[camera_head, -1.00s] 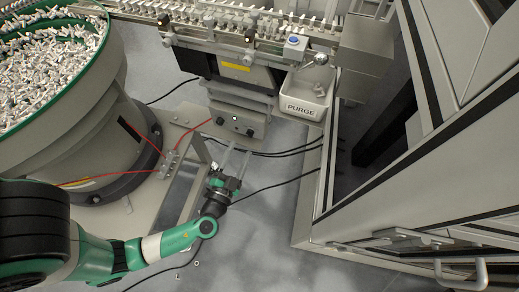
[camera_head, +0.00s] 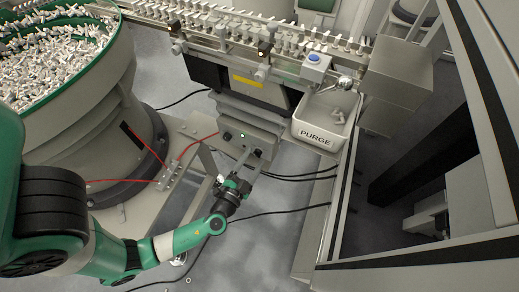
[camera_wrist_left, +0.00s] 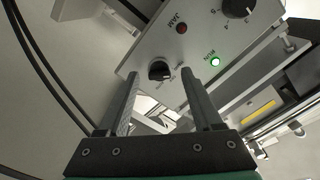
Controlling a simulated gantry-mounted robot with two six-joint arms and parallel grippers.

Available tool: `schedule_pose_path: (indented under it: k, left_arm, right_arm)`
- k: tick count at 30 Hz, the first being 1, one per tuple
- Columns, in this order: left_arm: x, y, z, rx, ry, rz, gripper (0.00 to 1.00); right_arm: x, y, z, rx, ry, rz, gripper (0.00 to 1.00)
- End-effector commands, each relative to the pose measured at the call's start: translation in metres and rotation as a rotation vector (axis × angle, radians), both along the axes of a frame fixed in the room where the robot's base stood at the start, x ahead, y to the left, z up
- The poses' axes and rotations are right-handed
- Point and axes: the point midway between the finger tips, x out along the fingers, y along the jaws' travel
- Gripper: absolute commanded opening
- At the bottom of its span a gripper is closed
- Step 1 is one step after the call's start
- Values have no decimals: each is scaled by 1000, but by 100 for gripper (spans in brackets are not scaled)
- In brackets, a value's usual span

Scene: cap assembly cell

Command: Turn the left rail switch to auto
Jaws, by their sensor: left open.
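A grey control box (camera_head: 248,138) sits under the rail in the head view. In the left wrist view its panel (camera_wrist_left: 205,35) appears upside down. A black rotary switch (camera_wrist_left: 160,70) with a light pointer mark sits on it, its small labels too blurred to read. A second, larger black dial (camera_wrist_left: 238,8) has marks around it. My left gripper (camera_head: 251,158) is open in front of the box. In the wrist view its two fingers (camera_wrist_left: 160,76) extend to either side of the rotary switch, with no visible grip on it. My right gripper is out of view.
A red JAM lamp (camera_wrist_left: 182,28) and a lit green RUN lamp (camera_wrist_left: 215,62) are on the panel. A PURGE bin (camera_head: 318,132) is right of the box. A large green-rimmed bowl (camera_head: 95,100) stands left. Cables (camera_head: 290,177) run over the floor.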

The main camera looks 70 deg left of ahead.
Motion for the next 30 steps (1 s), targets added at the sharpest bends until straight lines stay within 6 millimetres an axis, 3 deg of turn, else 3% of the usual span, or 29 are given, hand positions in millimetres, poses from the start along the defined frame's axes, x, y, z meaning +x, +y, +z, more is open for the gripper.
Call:
schedule_pose_path:
  k: [11, 22, 30]
  left_arm:
    - [3, 4, 0, 0, 0, 1, 67]
    - [3, 4, 0, 0, 0, 1, 2]
    - [3, 4, 0, 4, 3, 1, 0]
  right_arm:
    - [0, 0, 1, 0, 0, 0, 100]
    - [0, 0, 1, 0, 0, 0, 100]
    - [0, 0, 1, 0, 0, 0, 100]
